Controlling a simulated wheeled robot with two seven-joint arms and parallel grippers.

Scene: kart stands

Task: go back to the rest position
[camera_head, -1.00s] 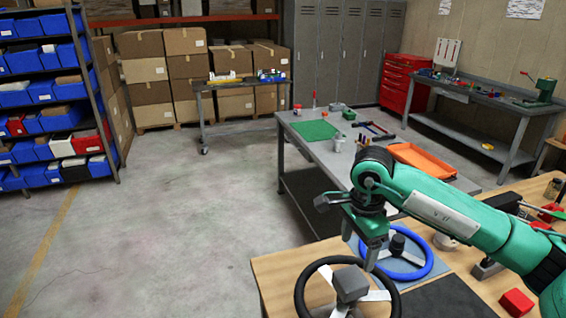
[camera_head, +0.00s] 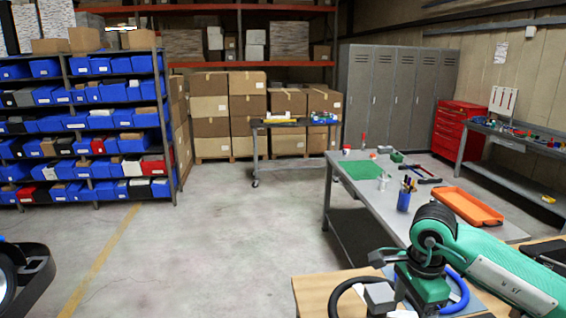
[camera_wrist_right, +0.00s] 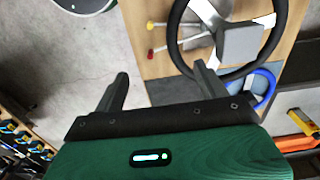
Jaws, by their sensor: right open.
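My right arm (camera_head: 490,265) comes in from the right in the head view, with its wrist above the near wooden table (camera_head: 315,290). In the right wrist view my right gripper (camera_wrist_right: 160,70) is open, its two fingers apart with nothing between them. A black steering wheel (camera_wrist_right: 180,45) with a grey hub lies on the table just beyond the fingers. A blue steering wheel (camera_wrist_right: 264,85) is partly hidden beside it. My left gripper is not in view.
A grey bench (camera_head: 340,205) holds a green mat, a pen cup (camera_head: 404,198) and an orange tray (camera_head: 466,206). A blue-bin shelf (camera_head: 85,125) stands left. The middle floor is clear.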

